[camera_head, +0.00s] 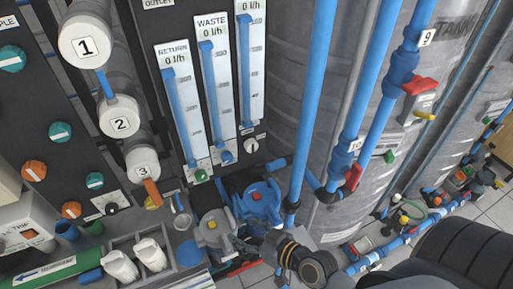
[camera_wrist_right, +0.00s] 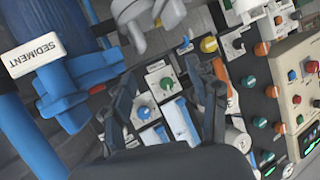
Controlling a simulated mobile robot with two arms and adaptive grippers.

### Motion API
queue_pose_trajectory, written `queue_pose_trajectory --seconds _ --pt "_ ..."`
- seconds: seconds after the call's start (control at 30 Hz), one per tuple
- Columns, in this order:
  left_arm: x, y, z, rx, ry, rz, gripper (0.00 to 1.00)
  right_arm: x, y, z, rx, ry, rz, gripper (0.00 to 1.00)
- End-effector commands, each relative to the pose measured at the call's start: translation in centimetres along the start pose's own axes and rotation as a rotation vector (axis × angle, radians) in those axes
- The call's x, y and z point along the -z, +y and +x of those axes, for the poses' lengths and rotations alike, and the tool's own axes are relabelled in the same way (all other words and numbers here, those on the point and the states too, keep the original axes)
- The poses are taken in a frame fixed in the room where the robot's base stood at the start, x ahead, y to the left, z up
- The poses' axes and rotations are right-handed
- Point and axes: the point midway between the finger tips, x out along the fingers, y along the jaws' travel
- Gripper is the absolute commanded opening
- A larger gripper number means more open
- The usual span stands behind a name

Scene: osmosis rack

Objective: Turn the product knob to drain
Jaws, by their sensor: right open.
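A small pale knob (camera_head: 251,145) sits low on the dark flowmeter panel in the head view, below the right-hand flowmeter. I cannot read its label or setting, so I cannot confirm it is the product knob. In the right wrist view, a green knob (camera_wrist_right: 143,112) and a blue knob (camera_wrist_right: 167,84) sit on small pale plates. My right gripper (camera_wrist_right: 172,85) is open in that view, its dark fingers on either side of these knobs and apparently empty. In the head view, part of my right gripper (camera_head: 290,250) shows at the bottom centre. My left gripper is not visible.
Blue pipes with red-handled valves (camera_head: 353,177) run down in front of large grey tanks. Blue and grey pump-like fittings (camera_head: 260,200) crowd the space below the panel. A SEDIMENT label (camera_wrist_right: 35,57) hangs near a blue pipe on the left in the wrist view.

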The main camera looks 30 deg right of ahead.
Motion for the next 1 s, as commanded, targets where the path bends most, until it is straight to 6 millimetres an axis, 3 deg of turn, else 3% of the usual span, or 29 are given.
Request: queue_pose_trajectory --seconds 0.1,0.2,0.33,0.5,0.67,1.0 --pt "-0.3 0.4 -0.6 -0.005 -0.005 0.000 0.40 4.2 2.2 -1.2 -0.076 0.179 0.028 0.60" --pt "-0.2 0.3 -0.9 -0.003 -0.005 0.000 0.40 7.0 4.8 -2.6 -0.174 0.310 0.058 0.60" --pt "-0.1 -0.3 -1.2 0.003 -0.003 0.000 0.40 8.9 7.8 -4.6 -0.298 0.416 0.095 0.60" --pt "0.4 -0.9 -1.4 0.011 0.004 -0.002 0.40 9.8 9.7 -5.4 -0.371 0.461 0.115 0.60" --pt "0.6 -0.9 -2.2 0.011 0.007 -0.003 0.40 10.9 10.5 -3.8 -0.375 0.466 0.116 0.60" --pt "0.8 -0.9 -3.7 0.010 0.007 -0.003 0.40 13.8 13.2 2.2 -0.373 0.465 0.115 0.60"
